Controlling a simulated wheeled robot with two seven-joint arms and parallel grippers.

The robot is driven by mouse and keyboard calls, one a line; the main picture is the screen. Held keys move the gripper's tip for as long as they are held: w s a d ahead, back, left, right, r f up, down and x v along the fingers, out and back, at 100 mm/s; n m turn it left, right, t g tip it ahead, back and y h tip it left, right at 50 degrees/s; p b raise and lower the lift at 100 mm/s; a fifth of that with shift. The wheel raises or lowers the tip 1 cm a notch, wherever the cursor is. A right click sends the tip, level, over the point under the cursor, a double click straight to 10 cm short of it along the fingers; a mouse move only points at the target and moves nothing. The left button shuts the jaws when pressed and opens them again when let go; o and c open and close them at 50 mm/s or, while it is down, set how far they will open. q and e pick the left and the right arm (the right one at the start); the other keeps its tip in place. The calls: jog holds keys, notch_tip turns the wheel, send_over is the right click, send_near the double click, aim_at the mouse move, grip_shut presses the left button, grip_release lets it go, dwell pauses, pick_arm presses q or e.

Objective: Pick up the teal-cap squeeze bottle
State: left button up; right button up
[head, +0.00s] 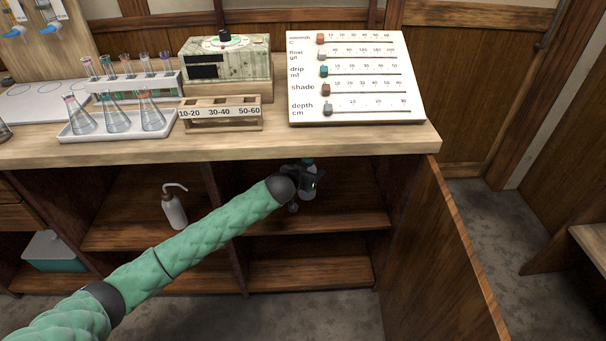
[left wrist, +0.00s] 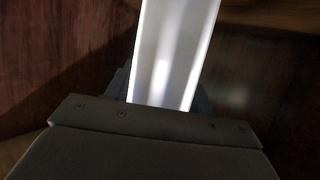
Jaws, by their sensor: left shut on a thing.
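The teal-cap squeeze bottle (head: 308,163) is in the right-hand bay of the shelf under the bench. Its teal top shows just above my left gripper (head: 309,184), and the gripper hides much of its body. In the left wrist view the pale, whitish bottle body (left wrist: 172,55) stands between the fingers, slightly tilted in the picture. My left gripper is shut on it. I cannot tell whether the bottle touches the shelf. My right gripper is not in view.
Another squeeze bottle (head: 174,210) with a bent spout stands in the left bay. A divider (head: 222,190) separates the bays. The bench top (head: 330,142) is close above my gripper. An open cabinet door (head: 430,250) stands at the right.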

pick_arm(q)
jog(key=d+r, duration=0.3)
jog(key=d, duration=0.2)
jog(key=shift+s, duration=0.35)
jog(key=shift+d+r, duration=0.15)
dwell(0.4)
